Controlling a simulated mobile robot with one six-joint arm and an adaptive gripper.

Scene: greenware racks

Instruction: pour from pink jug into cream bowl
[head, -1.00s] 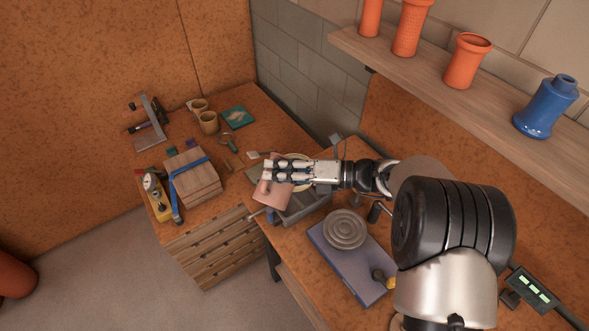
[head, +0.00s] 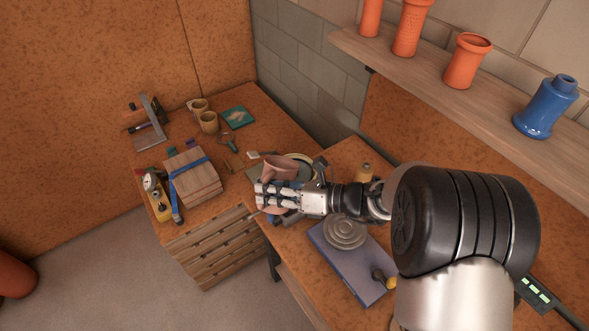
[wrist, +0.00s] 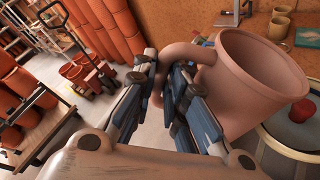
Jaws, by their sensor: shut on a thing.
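The pink jug (head: 281,166) is at my gripper (head: 262,194) in the head view, its open mouth facing up and slightly tilted. In the wrist view the jug (wrist: 240,85) stands to the right of my fingers. My gripper (wrist: 165,75) is shut on its looped handle. The visible inside of the jug shows no clear contents. The cream bowl (head: 303,158) is just behind the jug, mostly hidden by it. In the wrist view the bowl's rim (wrist: 283,149) shows at the lower right, beside and below the jug, with a dark red lump in it.
A round grey ribbed disc (head: 345,231) rests on a blue-grey board (head: 345,265) in front of my arm. A strapped wooden stack (head: 193,178) and two tan mugs (head: 208,122) stand on the left bench. An orange-tan spool (head: 365,172) stands behind my arm.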

